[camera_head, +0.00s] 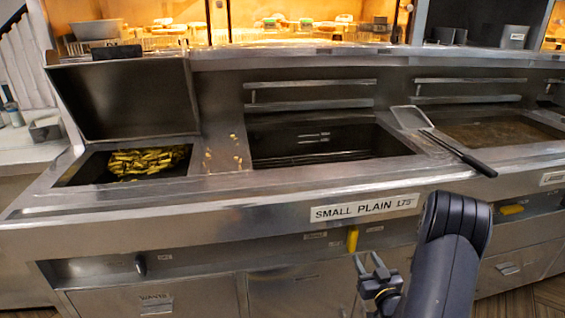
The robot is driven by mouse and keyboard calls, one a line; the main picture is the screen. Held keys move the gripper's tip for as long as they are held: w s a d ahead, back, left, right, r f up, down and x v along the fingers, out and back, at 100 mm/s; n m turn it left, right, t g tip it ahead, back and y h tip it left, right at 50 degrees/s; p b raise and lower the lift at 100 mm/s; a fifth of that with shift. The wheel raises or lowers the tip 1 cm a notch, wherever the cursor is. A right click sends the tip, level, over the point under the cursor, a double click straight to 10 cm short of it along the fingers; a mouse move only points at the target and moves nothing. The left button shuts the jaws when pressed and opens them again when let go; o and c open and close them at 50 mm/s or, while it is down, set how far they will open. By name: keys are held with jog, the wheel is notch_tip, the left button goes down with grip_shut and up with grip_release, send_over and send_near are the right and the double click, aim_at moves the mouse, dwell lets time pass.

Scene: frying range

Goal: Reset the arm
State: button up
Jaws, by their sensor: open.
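My gripper (372,264) shows at the bottom, right of centre, in front of the frying range (240,215). Its jaws are open and nothing is between them. It is in front of the cabinet doors, below the label reading "SMALL PLAIN 175" (365,207). My dark arm link stands just right of it and hides part of the range front.
Yellow fried food (148,160) lies in the left bay under a raised lid (125,95). The middle bay (325,140) looks dark. A skimmer (410,118) with a black handle lies between the middle and right bays. A lit shelf (290,30) runs behind.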

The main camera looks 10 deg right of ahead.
aim_at(355, 241)
jog(key=w, duration=0.8)
jog(key=shift+w+a, duration=0.15)
jog(key=shift+a, duration=0.05)
jog(key=shift+r+p, duration=0.2)
jog(key=shift+p, duration=0.35)
jog(key=shift+n+p, duration=0.3)
jog(key=shift+n, duration=0.1)
jog(key=shift+f, duration=0.1)
jog(key=shift+f+b, duration=0.15)
jog(key=shift+b, duration=0.2)
